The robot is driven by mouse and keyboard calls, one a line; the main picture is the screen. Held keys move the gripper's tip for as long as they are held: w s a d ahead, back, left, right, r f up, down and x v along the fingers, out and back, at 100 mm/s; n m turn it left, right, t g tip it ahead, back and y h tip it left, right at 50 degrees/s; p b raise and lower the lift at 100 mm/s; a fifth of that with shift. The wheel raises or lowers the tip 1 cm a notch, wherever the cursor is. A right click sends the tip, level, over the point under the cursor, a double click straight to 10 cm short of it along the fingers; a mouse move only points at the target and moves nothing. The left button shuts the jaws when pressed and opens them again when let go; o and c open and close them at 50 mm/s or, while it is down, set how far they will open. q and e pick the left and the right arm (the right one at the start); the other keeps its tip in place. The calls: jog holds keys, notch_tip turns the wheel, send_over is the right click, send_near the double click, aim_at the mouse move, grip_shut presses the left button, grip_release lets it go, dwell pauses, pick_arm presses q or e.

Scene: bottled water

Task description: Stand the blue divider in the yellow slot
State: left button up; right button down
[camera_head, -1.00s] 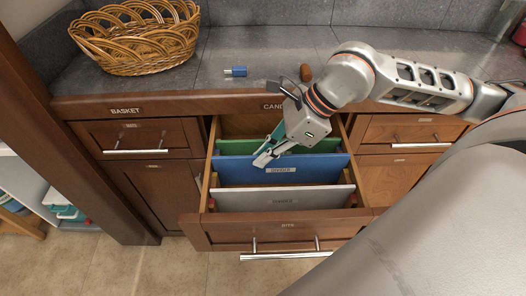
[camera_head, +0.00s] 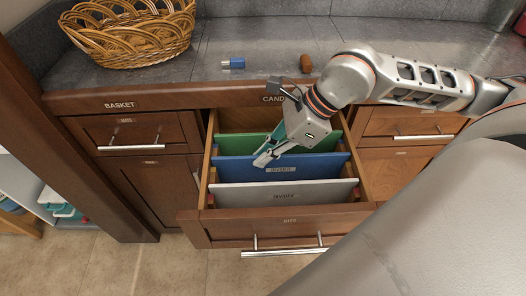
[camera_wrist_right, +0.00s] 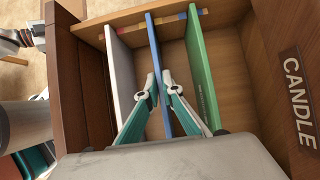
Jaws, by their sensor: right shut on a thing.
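The blue divider (camera_head: 300,168) stands roughly upright across the open drawer (camera_head: 234,237), between the green and the white dividers. In the right wrist view the blue divider (camera_wrist_right: 155,50) runs between the two fingers of my right gripper (camera_wrist_right: 158,80). My right gripper (camera_head: 263,159) is shut on its upper edge, towards the left end in the head view. A strip with small coloured patches (camera_wrist_right: 178,19), some yellowish, runs along the drawer's side wall. I cannot tell which slot the lower end of the blue divider is in. My left gripper is not in view.
The green divider (camera_head: 325,142) is behind the blue one, and the white divider (camera_head: 240,196) is in front. The gaps are narrow. On the counter are a wicker basket (camera_head: 128,38), a small blue item (camera_head: 233,63) and a brown item (camera_head: 306,63).

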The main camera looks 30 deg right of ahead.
jog(key=c, duration=2.2)
grip_release()
jog(key=shift+o, duration=0.2)
jog(key=v, duration=1)
jog(key=shift+s+d+r, duration=0.1)
jog(key=shift+d+r, duration=0.1)
jog(key=shift+s+d+r, duration=0.2)
jog(key=shift+d+r, duration=0.1)
jog(key=shift+r, duration=0.3)
